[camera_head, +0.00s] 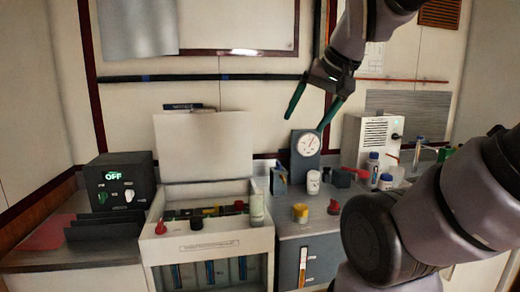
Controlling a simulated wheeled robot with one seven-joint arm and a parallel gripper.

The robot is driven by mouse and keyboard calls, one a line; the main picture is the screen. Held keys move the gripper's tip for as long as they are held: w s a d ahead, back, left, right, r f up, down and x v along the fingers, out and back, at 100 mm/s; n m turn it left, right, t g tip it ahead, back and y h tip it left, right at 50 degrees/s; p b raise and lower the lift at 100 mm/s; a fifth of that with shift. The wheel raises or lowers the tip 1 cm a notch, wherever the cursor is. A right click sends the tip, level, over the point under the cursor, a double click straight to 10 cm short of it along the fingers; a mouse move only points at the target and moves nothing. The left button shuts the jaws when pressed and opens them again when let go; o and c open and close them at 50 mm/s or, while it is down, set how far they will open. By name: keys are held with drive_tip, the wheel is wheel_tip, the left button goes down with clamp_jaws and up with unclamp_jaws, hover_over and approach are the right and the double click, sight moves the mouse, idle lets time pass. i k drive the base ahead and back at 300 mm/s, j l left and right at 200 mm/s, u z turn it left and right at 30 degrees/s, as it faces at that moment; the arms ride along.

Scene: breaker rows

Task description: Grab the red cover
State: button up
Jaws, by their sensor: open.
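Several red pieces are in view, and I cannot tell which one is the red cover. A small red cap (160,227) is at the front left of the white open-lidded box (208,247). Another small red piece (333,207) stands on the grey cabinet top to the right of a yellow cap. A flat red sheet (42,233) lies on the far-left counter. My gripper (306,121) is open and empty, its green fingers pointing down above the counter, near the dial gauge. It is well above and apart from all the red pieces.
A black box with a green OFF display (126,181) stands at left. A dial gauge (306,143), a yellow cap (300,212), a white jar (313,182) and a white unit (370,142) stand on the counter. Bottles crowd the right. The box's raised lid (204,147) stands upright.

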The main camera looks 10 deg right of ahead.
sight(239, 205)
drive_tip(key=i+j, duration=0.15)
drive_tip(key=i, duration=0.25)
drive_tip(key=i+j, duration=0.1)
drive_tip(key=i, duration=0.35)
drive_tip(key=z, duration=0.05)
